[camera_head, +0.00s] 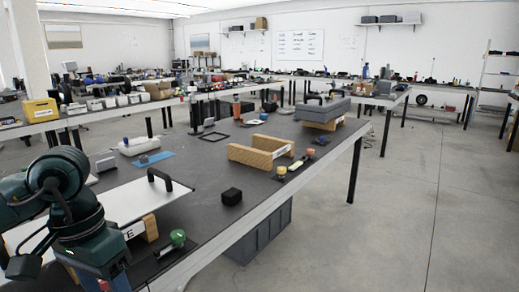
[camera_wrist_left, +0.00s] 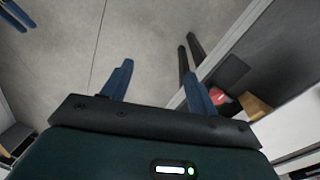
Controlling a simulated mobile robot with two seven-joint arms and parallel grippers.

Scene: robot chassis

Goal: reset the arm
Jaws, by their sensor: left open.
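My left arm (camera_head: 65,200) comes in at the lower left of the head view, bent downward beside the near end of the long dark table (camera_head: 215,205). In the left wrist view, the left gripper (camera_wrist_left: 157,82) has its two blue fingers spread apart with nothing between them. Grey floor (camera_wrist_left: 140,45) shows beyond the fingers. In the head view the gripper is mostly cut off by the bottom edge. My right arm is not seen in the head view.
The table holds a white board with a black handle (camera_head: 150,195), a black cube (camera_head: 232,196), a green-knobbed part (camera_head: 177,238) and a wooden holder (camera_head: 262,152). A grey crate (camera_head: 262,232) stands underneath. The floor at right (camera_head: 400,220) is clear.

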